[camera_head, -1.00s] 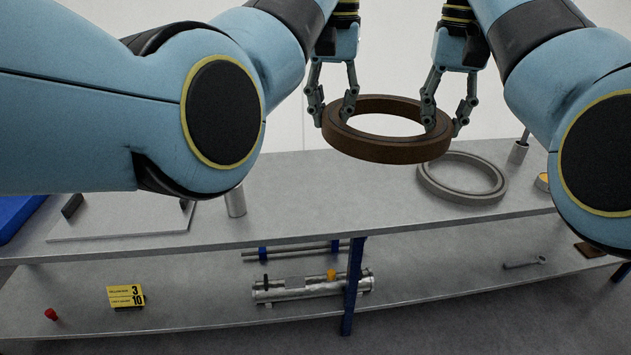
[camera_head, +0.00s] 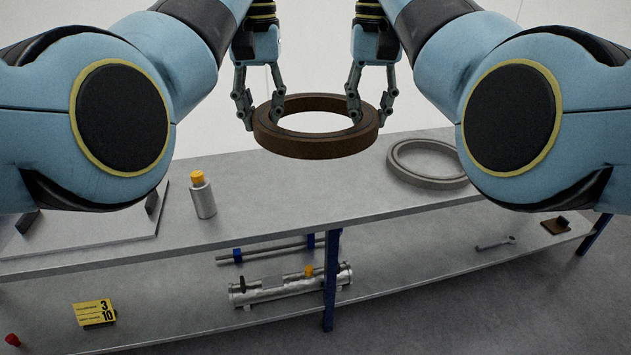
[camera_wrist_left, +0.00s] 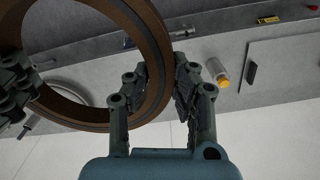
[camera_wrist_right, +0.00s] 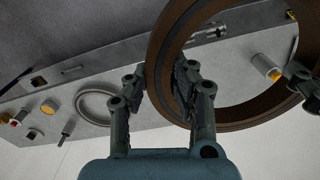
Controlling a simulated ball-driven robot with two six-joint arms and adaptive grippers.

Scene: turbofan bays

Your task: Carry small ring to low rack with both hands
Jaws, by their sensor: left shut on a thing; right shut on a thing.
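A brown ring (camera_head: 316,146) hangs level in the air between my two grippers, above the rack's upper shelf. My left gripper (camera_head: 261,122) is shut on the ring's left side, one finger inside the hole and one outside. My right gripper (camera_head: 369,120) is shut on its right side in the same way. The ring's wall shows between the fingers in the left wrist view (camera_wrist_left: 150,60) and in the right wrist view (camera_wrist_right: 165,70). The low rack has a grey upper shelf (camera_head: 290,200) and a lower shelf (camera_head: 420,265) on blue posts.
A grey ring (camera_head: 430,181) lies on the upper shelf at right. A silver cylinder with a yellow cap (camera_head: 203,198) stands at left. The lower shelf holds a metal tube assembly (camera_head: 285,290), a yellow sign (camera_head: 94,313) and a wrench (camera_head: 495,243). The upper shelf's middle is clear.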

